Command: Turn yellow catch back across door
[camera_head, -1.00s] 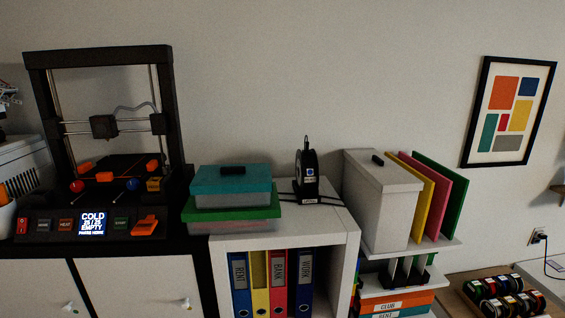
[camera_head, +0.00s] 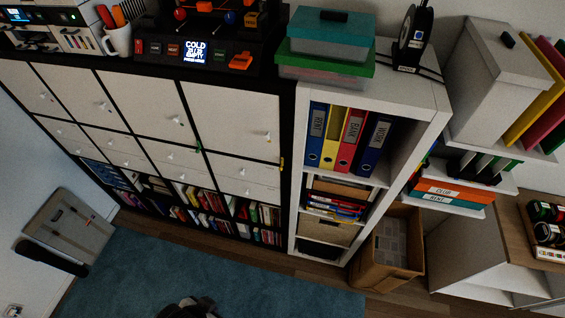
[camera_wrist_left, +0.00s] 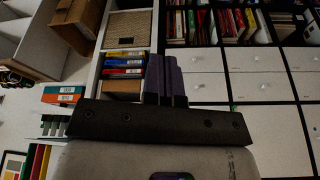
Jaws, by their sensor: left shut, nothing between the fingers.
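The small yellow catch (camera_head: 282,164) sits on the black frame at the right edge of the white cabinet, beside the doors. It looks roughly upright along the frame, but it is too small to tell exactly. The upper right white door (camera_head: 235,118) is flat in the cabinet front. My left gripper (camera_head: 188,304) shows only partly at the bottom edge of the head view, well apart from the catch. In the left wrist view its fingers (camera_wrist_left: 166,80) are together and empty. I cannot make out the yellow catch there. My right gripper is not in view.
A green catch (camera_head: 198,149) sits between doors further left. A white binder shelf (camera_head: 293,215) stands right of the cabinet, with a cardboard box (camera_head: 362,275) on the floor. A grey case (camera_head: 70,225) leans at left.

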